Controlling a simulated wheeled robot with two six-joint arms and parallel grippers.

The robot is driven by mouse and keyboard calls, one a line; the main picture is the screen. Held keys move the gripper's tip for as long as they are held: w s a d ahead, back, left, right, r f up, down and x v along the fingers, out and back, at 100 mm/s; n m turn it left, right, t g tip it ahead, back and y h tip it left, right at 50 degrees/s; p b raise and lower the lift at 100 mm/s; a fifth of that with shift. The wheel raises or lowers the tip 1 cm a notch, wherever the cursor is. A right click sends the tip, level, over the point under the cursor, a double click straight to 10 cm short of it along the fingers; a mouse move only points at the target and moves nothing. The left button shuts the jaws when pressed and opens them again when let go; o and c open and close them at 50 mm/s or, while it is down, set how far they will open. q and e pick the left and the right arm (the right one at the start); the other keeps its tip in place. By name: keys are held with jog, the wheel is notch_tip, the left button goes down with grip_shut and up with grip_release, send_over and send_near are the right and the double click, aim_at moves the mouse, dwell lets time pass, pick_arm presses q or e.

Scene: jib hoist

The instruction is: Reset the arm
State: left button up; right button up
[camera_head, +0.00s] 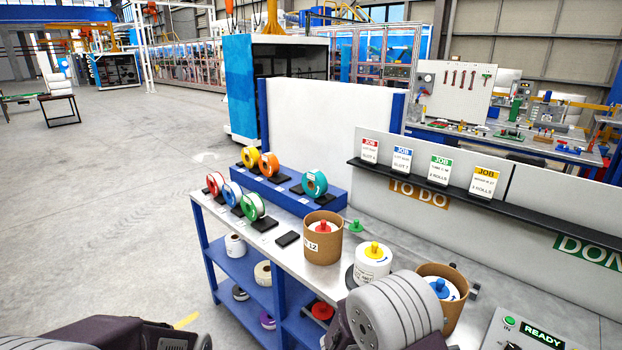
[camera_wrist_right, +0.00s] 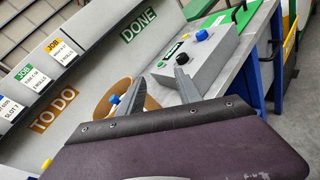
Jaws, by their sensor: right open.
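My right gripper (camera_wrist_right: 160,73) shows in the right wrist view with its two grey fingers spread apart and nothing between them. Its fingers point toward the grey control box (camera_wrist_right: 196,58) and a cardboard tube with a blue plug (camera_wrist_right: 113,99); the exact gap is unclear. In the head view, my right arm (camera_head: 395,310) shows as a big grey ribbed joint at the bottom, in front of the bench and covering part of it. My left arm (camera_head: 100,333) shows only as a dark part at the bottom left edge; its fingers are not visible.
The steel-topped bench (camera_head: 315,262) carries several coloured spools on a blue stand (camera_head: 290,190), a cardboard tube with a red plug (camera_head: 322,240), a white roll with a yellow plug (camera_head: 372,264) and the READY box (camera_head: 530,335). A card panel (camera_head: 450,225) stands behind. Floor at left is open.

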jog(key=s+d+f+m+g+y, duration=0.2)
jog(key=s+d+m+g+y, duration=0.2)
jog(key=s+m+g+y, duration=0.55)
jog(key=s+a+f+m+t, duration=0.2)
jog(key=s+a+f+t, duration=0.15)
jog(key=s, duration=0.35)
jog(key=w+a+f+m+t+y, duration=0.2)
jog(key=w+a+m+y, duration=0.3)
jog(key=a, duration=0.6)
jog(key=shift+t+y, duration=0.65)
jog(key=shift+t, duration=0.15)
jog(key=shift+s, duration=0.15)
